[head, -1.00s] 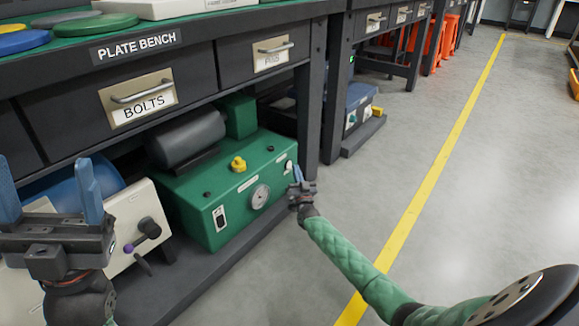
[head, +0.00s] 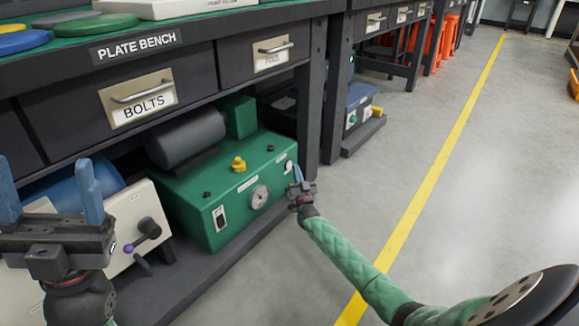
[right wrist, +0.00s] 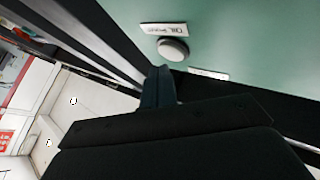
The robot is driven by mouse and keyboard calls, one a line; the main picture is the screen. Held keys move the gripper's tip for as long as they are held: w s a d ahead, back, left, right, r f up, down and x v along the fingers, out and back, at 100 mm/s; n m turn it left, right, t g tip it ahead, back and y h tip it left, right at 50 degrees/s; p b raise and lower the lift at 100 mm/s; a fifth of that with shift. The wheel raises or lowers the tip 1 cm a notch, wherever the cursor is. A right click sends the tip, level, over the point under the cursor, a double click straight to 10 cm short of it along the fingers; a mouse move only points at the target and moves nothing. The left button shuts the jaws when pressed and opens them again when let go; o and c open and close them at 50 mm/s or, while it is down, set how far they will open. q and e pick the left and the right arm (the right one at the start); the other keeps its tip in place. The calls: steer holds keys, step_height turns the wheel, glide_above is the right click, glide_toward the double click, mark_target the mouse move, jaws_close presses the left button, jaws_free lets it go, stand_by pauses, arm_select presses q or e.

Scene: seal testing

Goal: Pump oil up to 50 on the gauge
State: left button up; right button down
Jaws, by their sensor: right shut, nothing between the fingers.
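The green pump unit (head: 195,185) sits on the low shelf under the bench. Its round white-faced gauge (head: 260,196) is on the front; the needle is too small to read. A pale round button (head: 289,166) is at the right end of the front. In the right wrist view the button (right wrist: 173,49) sits beside a label that seems to read "OIL PUMP". My right gripper (head: 297,173) is shut and empty, its fingertips (right wrist: 158,72) close to the button, apparently just short of it. My left gripper (head: 48,190) is open and empty at the left, in front of a cream unit.
The cream unit (head: 122,215) has a dark lever with a purple tip (head: 129,248). A yellow knob (head: 238,163) tops the green unit. The bench leg (head: 309,110) stands behind my right gripper. The floor (head: 370,180) to the right is clear.

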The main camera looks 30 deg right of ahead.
steer(key=shift+w, duration=0.1)
stand_by(0.5)
steer(key=shift+w+a, duration=0.15)
steer(key=shift+w, duration=0.15)
steer(key=shift+w, duration=0.1)
stand_by(0.4)
steer(key=shift+w+a, duration=0.15)
steer(key=shift+w, duration=0.1)
stand_by(0.4)
steer(key=shift+s+d+p, duration=0.3)
steer(key=shift+s+p, duration=0.45)
